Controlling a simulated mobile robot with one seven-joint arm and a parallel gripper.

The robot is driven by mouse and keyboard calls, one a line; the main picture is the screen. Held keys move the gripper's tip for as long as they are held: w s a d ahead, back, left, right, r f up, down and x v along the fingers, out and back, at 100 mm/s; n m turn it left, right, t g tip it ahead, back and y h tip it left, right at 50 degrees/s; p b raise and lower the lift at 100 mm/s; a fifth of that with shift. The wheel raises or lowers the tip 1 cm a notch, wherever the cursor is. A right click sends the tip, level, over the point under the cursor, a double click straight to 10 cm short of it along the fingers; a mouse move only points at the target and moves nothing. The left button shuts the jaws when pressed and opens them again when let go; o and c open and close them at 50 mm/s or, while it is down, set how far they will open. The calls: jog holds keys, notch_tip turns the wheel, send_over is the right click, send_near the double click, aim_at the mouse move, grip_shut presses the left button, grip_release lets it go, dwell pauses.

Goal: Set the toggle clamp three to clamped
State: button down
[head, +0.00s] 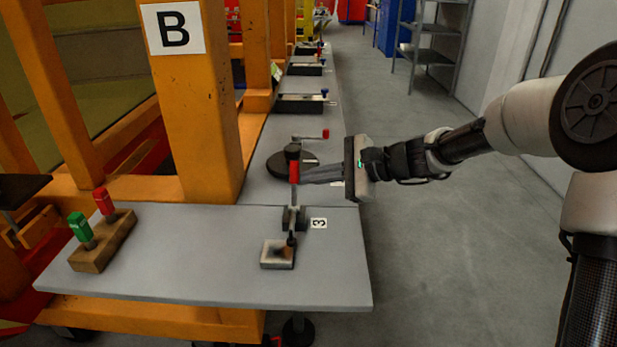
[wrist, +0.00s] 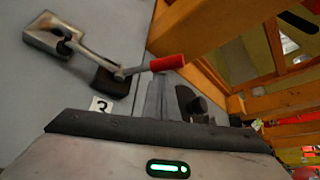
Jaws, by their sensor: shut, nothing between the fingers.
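Toggle clamp three (head: 293,218) is on the grey table beside a label marked 3 (head: 318,223). Its red handle (head: 294,171) points up in the head view, away from the small metal block (head: 278,254). The clamp's dark tip is at the block's right edge; I cannot tell whether it presses on it. My gripper (head: 304,176) is shut and empty, its fingertips right beside the red handle, from the right. In the wrist view the red handle (wrist: 167,62) is just beyond the fingertips (wrist: 158,82); whether they touch is unclear.
A wooden block with green and red handles (head: 103,240) is at the table's left. A round dark base (head: 310,160) with a red-tipped lever stands behind the clamp. An orange post marked B (head: 195,110) rises at the left. The floor (head: 450,250) at right is clear.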

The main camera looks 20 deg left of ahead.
jog(key=shift+s+a+r, duration=0.1)
jog(key=shift+s+r, duration=0.1)
dwell(0.6)
